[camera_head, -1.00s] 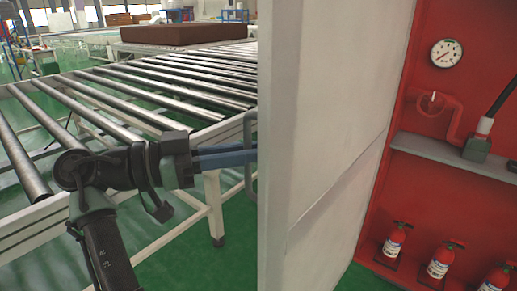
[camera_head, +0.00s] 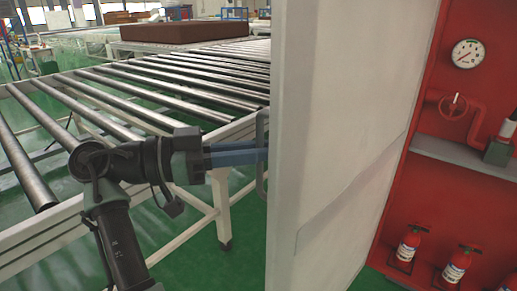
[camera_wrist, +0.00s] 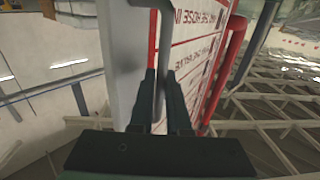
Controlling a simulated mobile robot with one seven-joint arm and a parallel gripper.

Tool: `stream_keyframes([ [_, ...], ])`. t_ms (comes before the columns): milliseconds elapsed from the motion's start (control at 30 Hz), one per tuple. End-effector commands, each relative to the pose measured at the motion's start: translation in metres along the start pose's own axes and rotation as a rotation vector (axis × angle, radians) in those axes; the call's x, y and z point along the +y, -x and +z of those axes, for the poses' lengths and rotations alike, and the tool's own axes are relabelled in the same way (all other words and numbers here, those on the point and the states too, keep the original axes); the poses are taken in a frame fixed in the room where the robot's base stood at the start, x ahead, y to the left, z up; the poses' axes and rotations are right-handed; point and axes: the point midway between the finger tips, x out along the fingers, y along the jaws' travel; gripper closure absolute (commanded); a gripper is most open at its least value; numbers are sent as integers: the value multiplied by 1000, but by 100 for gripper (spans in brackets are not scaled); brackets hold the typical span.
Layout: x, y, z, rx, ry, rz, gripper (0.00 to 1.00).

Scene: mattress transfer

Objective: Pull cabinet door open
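The cabinet door (camera_head: 335,140) is a tall pale grey panel standing swung out from the red cabinet (camera_head: 445,190). Its inner face shows in the head view. Its outer face, with red lettering, shows in the wrist view (camera_wrist: 190,50). A grey bar handle (camera_head: 262,140) is on the outer side, near the door's free edge. My gripper (camera_head: 256,156) reaches it from the left. In the wrist view the handle (camera_wrist: 160,100) runs between my two dark fingers, which look closed around it. The fingertips are partly hidden by the door edge in the head view.
A roller conveyor (camera_head: 140,95) with a white frame runs close behind my arm, carrying a brown mattress (camera_head: 187,32) farther back. Inside the cabinet are a gauge (camera_head: 467,53), a red valve (camera_head: 453,106) and several small extinguishers (camera_head: 408,245). Green floor shows below the door.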

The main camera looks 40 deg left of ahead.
Motion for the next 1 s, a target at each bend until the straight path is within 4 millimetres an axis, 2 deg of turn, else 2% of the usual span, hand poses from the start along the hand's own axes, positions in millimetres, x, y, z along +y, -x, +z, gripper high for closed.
stream_keyframes([
  [33,0,-3,-3,4,-4,2,83],
  [200,0,-2,-2,2,-3,1,55],
  [667,0,3,-1,1,-1,-1,55],
  [833,-1,26,-2,2,-1,-4,55],
  [1000,-1,67,-3,3,-2,-5,55],
])
